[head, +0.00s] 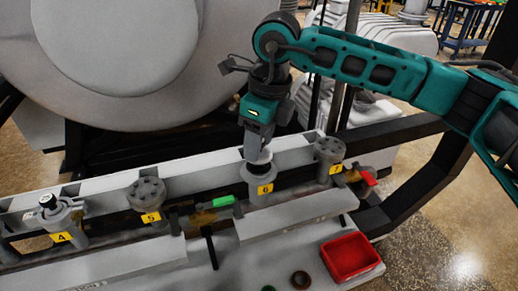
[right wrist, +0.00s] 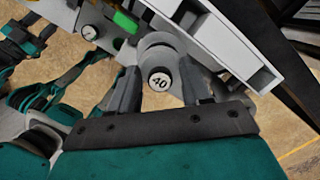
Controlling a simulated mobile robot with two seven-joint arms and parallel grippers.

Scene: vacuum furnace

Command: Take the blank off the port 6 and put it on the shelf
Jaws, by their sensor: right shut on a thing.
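Port 6 (head: 258,182) is a grey flanged stub with a yellow "6" label, standing on the pale rail in the head view. My right gripper (head: 258,157) points down over it from above. Its two fingers are shut on the blank (right wrist: 160,80), a small round piece with a white "40" mark that shows between the fingers in the right wrist view. The blank is at the top of the port; I cannot tell whether it still touches it. The shelf may be the pale ledge (head: 300,214) in front of the port. My left gripper is out of view.
Port 5 (head: 148,193) and port 4 (head: 58,215) stand to the left, another bolted port (head: 328,152) to the right. A green-handled part (head: 222,201) lies between ports 5 and 6. A red tray (head: 350,258) and a dark ring (head: 300,280) lie in front.

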